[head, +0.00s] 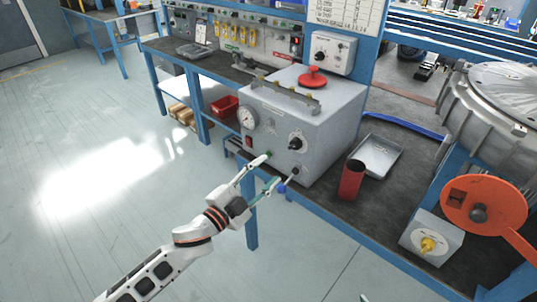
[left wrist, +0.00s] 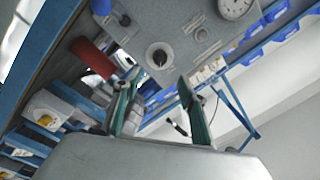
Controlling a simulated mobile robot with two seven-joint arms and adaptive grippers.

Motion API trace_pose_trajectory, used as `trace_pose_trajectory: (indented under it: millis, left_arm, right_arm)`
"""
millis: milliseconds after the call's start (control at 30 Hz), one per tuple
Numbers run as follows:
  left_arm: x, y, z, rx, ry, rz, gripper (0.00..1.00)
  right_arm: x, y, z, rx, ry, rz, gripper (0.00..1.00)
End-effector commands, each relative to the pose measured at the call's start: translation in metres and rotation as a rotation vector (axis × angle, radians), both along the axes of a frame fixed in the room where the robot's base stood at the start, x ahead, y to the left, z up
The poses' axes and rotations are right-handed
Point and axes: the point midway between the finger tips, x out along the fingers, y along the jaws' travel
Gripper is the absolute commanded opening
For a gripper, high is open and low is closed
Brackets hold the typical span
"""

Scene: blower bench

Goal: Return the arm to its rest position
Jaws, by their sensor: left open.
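My left gripper (head: 270,168) is open and empty in front of the grey blower box (head: 318,130), low on its front face. Its fingers lie near a small blue-tipped lever (head: 283,188); whether they touch it I cannot tell. In the left wrist view the open fingers (left wrist: 160,82) have nothing between them. The box's front with its black knob (left wrist: 160,55) and round gauge (left wrist: 236,7) lies beyond them, and the blue tip (left wrist: 101,7) is off to the left. My right gripper is not in view.
On the bench right of the box stand a red cup (head: 351,180), a metal tray (head: 377,156) and a small box with a yellow knob (head: 431,238). An orange wheel (head: 484,201) is at the right. Open floor (head: 110,170) lies left of the bench.

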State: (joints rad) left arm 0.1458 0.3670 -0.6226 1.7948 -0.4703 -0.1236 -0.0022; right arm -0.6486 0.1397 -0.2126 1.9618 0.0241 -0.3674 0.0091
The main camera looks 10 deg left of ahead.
Motion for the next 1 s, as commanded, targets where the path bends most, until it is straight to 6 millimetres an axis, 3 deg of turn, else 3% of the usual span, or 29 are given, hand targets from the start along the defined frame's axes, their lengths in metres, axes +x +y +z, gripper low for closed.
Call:
trace_pose_trajectory:
  millis: [167, 267, 367, 567, 700, 900, 1000]
  left_arm:
    - [-0.002, 0.001, -0.004, -0.008, 0.012, 0.005, 0.42]
    - [-0.011, 0.007, -0.021, -0.044, 0.068, 0.029, 0.42]
    - [-0.032, 0.020, -0.053, -0.112, 0.176, 0.081, 0.42]
    - [-0.097, 0.062, -0.137, -0.271, 0.455, 0.236, 0.42]
    - [-0.154, 0.093, -0.190, -0.361, 0.638, 0.355, 0.42]
    - [-0.222, 0.125, -0.237, -0.437, 0.814, 0.481, 0.42]
    - [-0.239, 0.133, -0.247, -0.454, 0.853, 0.511, 0.42]
  right_arm:
    - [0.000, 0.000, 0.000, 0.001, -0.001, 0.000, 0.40]
    - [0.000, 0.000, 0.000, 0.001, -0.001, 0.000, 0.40]
    - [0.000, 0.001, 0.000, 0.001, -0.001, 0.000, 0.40]
    - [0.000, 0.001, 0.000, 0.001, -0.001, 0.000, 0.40]
    - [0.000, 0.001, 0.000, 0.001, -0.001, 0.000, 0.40]
    - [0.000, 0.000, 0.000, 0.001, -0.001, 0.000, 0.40]
    - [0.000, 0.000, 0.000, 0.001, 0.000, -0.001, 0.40]
